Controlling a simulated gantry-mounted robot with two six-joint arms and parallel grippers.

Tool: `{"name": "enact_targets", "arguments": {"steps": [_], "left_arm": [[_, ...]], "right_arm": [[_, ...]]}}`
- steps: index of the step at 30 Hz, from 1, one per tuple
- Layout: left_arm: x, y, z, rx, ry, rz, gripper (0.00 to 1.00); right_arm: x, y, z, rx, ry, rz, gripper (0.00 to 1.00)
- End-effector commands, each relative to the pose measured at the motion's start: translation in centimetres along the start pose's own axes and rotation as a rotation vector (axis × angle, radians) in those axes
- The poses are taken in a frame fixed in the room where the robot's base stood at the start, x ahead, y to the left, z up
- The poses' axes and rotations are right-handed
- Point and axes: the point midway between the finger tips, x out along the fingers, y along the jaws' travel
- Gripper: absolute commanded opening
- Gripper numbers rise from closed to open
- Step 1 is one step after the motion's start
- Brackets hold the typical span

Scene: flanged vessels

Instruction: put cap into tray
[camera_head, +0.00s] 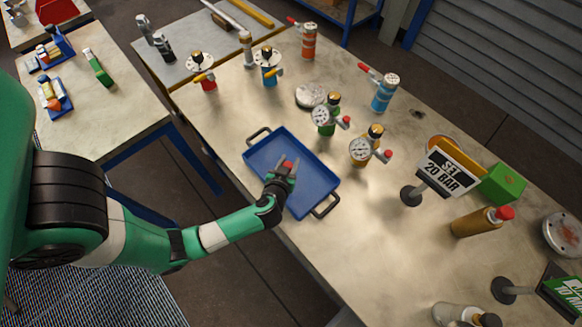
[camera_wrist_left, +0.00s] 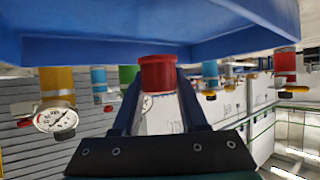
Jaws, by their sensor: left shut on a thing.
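The cap is a small red cylinder that shows in the wrist view (camera_wrist_left: 158,73) between my left fingers and in the head view (camera_head: 287,164) at the fingertips. My left gripper (camera_head: 283,172) is shut on it, over the middle of the blue tray. The blue tray (camera_head: 262,154) has two dark handles and lies near the table's front edge. Its blue surface fills the top of the wrist view (camera_wrist_left: 90,45), which looks upside down. I cannot tell whether the cap touches the tray floor. My right gripper is not in view.
Behind the tray stand a green vessel (camera_head: 327,118) and a yellow vessel (camera_head: 366,150), both with gauges. A 20 BAR sign (camera_head: 448,172) stands to the right. Blue and orange-red vessels stand farther back. The table left of the sign's base, beside the tray, is clear.

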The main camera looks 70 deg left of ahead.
Motion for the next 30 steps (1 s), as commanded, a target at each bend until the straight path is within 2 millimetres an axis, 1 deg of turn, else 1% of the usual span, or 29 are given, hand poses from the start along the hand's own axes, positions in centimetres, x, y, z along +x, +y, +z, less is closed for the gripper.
{"name": "enact_targets", "arguments": {"steps": [1,3,8,11,12,15,24,25,27,30], "left_arm": [[0.9,0.0,0.7,-0.002,-0.001,-0.002,0.0],[1.4,0.1,0.6,-0.002,0.0,0.0,0.0],[1.6,0.1,0.7,0.0,-0.001,0.0,0.0],[2.9,0.2,1.4,-0.001,0.0,-0.002,0.0],[3.3,0.2,2.4,0.001,-0.001,0.0,0.0],[4.1,0.2,3.9,0.001,-0.001,0.001,0.0],[3.9,0.2,3.7,0.001,-0.003,0.001,0.0],[4.0,0.2,3.8,0.001,-0.003,0.0,0.44],[3.9,0.2,3.7,0.0,-0.002,0.001,0.57],[3.9,0.2,3.7,0.0,-0.002,0.001,0.72]], "right_arm": [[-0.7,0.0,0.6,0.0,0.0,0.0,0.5],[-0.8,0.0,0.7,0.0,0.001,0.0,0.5],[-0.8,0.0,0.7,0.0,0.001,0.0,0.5],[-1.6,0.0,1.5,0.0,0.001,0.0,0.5],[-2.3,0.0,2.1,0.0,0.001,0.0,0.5],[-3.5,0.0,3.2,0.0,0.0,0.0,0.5],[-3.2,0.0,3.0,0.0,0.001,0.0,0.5],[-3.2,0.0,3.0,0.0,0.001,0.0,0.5],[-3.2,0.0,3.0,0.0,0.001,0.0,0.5],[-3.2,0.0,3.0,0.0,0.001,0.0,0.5]]}}
